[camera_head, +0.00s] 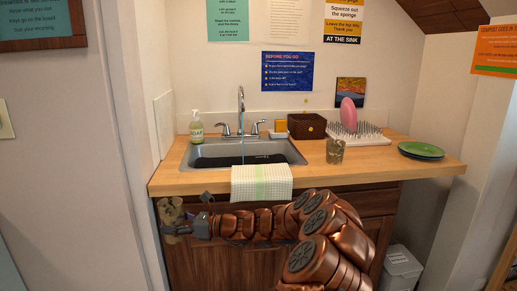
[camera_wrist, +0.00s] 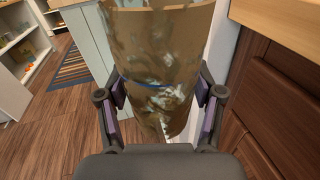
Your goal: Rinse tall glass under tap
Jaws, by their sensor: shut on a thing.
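My gripper (camera_head: 180,222) is shut on a tall glass (camera_head: 170,208), held in front of the counter's left front corner, outside the sink. In the wrist view the glass (camera_wrist: 165,45) stands between the two finger pads (camera_wrist: 160,92); it looks see-through brown with pale smears. The tap (camera_head: 241,98) rises behind the sink (camera_head: 293,153), and a thin bluish stream falls from its spout into the basin. The glass is well to the left of and nearer than that stream.
A chequered towel (camera_head: 262,183) hangs over the sink's front edge. A soap bottle (camera_head: 196,128) stands behind left. A shorter glass (camera_head: 335,151), drying rack (camera_head: 360,137), wooden box (camera_head: 307,126) and green plates (camera_head: 421,149) occupy the right counter. The wall is close on the left.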

